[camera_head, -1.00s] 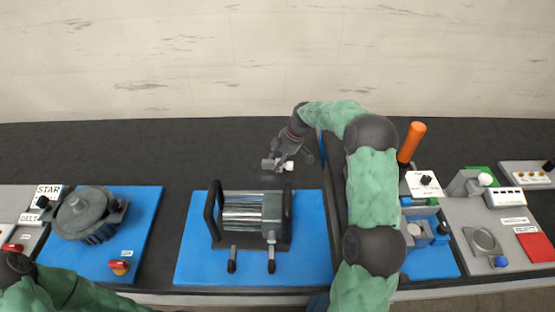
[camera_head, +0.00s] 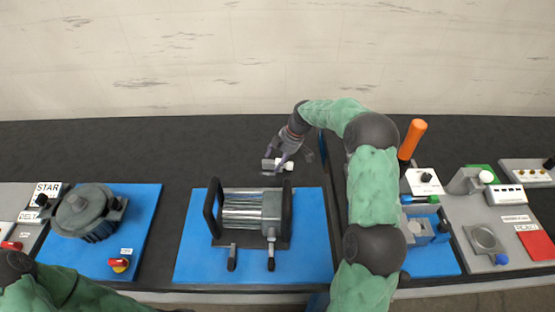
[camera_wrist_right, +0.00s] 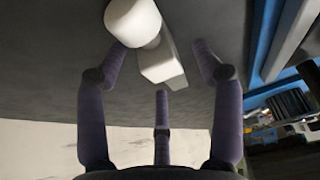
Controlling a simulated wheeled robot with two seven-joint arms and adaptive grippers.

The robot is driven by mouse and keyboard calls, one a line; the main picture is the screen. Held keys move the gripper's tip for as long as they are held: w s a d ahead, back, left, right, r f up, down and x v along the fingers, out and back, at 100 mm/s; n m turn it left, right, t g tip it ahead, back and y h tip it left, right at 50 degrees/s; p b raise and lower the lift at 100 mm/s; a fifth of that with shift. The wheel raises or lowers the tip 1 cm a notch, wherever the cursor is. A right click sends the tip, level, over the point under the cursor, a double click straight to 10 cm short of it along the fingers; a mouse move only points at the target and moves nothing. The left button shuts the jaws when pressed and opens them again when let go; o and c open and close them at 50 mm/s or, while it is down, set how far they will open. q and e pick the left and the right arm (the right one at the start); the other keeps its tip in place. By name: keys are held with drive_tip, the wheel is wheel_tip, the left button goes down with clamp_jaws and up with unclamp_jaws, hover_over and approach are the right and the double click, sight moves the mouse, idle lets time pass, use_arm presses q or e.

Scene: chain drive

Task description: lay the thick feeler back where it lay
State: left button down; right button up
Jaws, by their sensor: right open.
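The thick feeler, a pale piece with a white round knob and a short block-like body, lies on the dark mat behind the blue board. It shows in the head view (camera_head: 269,164) and in the wrist view (camera_wrist_right: 158,62). My right gripper (camera_head: 284,160) is over it from behind. In the wrist view the right gripper (camera_wrist_right: 158,50) has its fingers spread apart, with the feeler between and beyond the fingertips and gaps on both sides. My left gripper is out of view; only part of that arm shows at the lower left.
A roller unit with black side plates (camera_head: 251,218) stands on a blue board (camera_head: 190,262) in front of the feeler. A motor on another blue board (camera_head: 140,225) is at left. An orange handle (camera_head: 411,141) rises right of my right arm. The mat left of the feeler is clear.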

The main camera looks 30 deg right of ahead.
drive_tip(key=v, duration=1.1)
drive_tip(key=shift+d+r, duration=0.2)
drive_tip(key=shift+r, duration=0.15)
